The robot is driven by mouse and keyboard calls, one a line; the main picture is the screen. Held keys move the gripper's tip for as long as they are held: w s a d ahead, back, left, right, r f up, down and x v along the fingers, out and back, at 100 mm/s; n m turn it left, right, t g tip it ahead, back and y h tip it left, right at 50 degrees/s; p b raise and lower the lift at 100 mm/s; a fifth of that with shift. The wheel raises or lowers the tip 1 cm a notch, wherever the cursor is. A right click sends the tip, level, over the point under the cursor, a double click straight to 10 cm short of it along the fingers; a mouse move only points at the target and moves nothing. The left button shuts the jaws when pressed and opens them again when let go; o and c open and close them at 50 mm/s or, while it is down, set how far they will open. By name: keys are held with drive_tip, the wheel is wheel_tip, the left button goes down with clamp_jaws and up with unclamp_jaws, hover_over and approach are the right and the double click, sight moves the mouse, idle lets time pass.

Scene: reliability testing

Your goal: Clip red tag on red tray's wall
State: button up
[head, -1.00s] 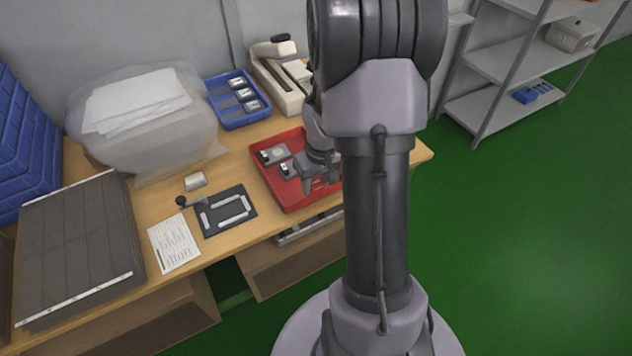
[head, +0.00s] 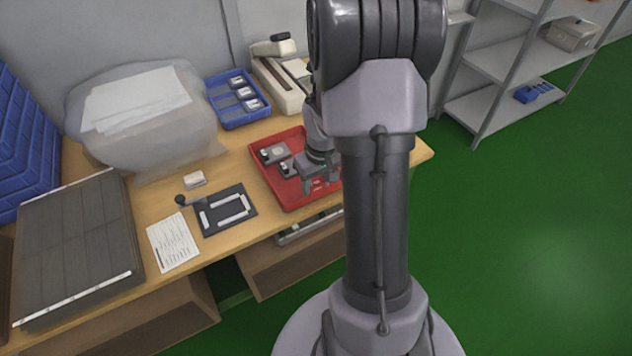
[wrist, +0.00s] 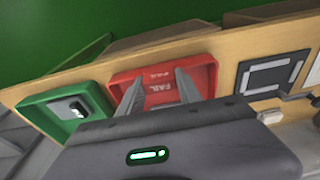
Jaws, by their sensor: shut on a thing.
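The red tray (head: 258,172) lies on the wooden bench in the head view, and it also shows in the wrist view (wrist: 207,72). My gripper (head: 320,188) is over the tray's near right part, and its two fingers (wrist: 161,80) reach over the tray in the wrist view. The fingers are shut on the red tag (wrist: 172,88), which carries white "FAIL" lettering. A second, smaller "FAIL" marking shows just beyond it. I cannot tell whether the tag touches the tray's wall. My arm hides the tray's right side in the head view.
Grey-and-white devices (head: 275,153) lie in the red tray's far part. A green tray (wrist: 50,118) with a device stands beside it. A blue tray (head: 228,118), a black fixture (head: 225,210) and a paper sheet (head: 173,243) are on the bench.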

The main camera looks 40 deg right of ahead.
drive_tip(key=shift+f, duration=0.3)
drive_tip(key=shift+r, duration=0.65)
idle(0.3)
drive_tip(key=shift+f+b, duration=0.35)
drive_tip(key=shift+f, duration=0.3)
idle(0.8)
drive_tip(key=o, duration=1.4)
drive_tip(key=shift+r+p, duration=2.8)
drive_tip(key=shift+r, duration=0.8)
